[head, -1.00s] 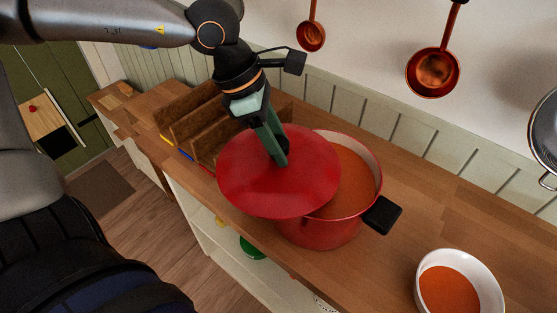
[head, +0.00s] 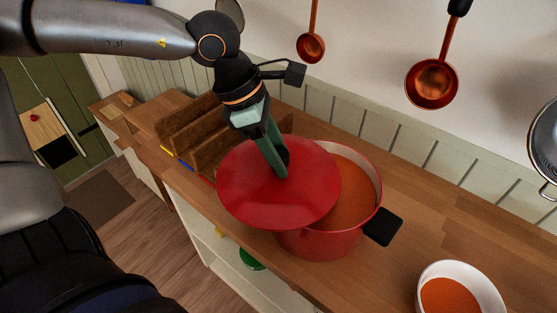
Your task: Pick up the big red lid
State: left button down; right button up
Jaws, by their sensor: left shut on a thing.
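The big red lid (head: 250,200) is a wide round disc, seen from above in the head view. It covers the left part of the red pot (head: 318,243) and extends past the rim on the left. The right part of the pot is open and shows orange-red soup (head: 353,195). My left gripper (head: 280,168) comes down from above and is shut at the middle of the lid. The lid's handle is hidden between the fingers. Whether the lid touches the pot's rim I cannot tell. My right gripper is not in view.
A white bowl (head: 486,285) of orange-red soup stands at the lower right of the wooden counter (head: 420,232). A wooden rack (head: 190,125) stands behind the lid on the left. Copper ladles (head: 432,84) hang on the wall. The pot's black handle (head: 383,227) sticks out to the right.

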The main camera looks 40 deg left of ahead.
aim_at(286, 153)
pick_arm(q)
jog(key=shift+r, duration=0.6)
notch_tip(286, 153, up, 2)
jog(key=shift+r, duration=0.2)
jog(key=s+a+r+b, duration=0.3)
jog(key=s+a+r, duration=0.4)
jog(key=s, duration=0.5)
jog(key=shift+a+r, duration=0.15)
jog(key=shift+r, duration=1)
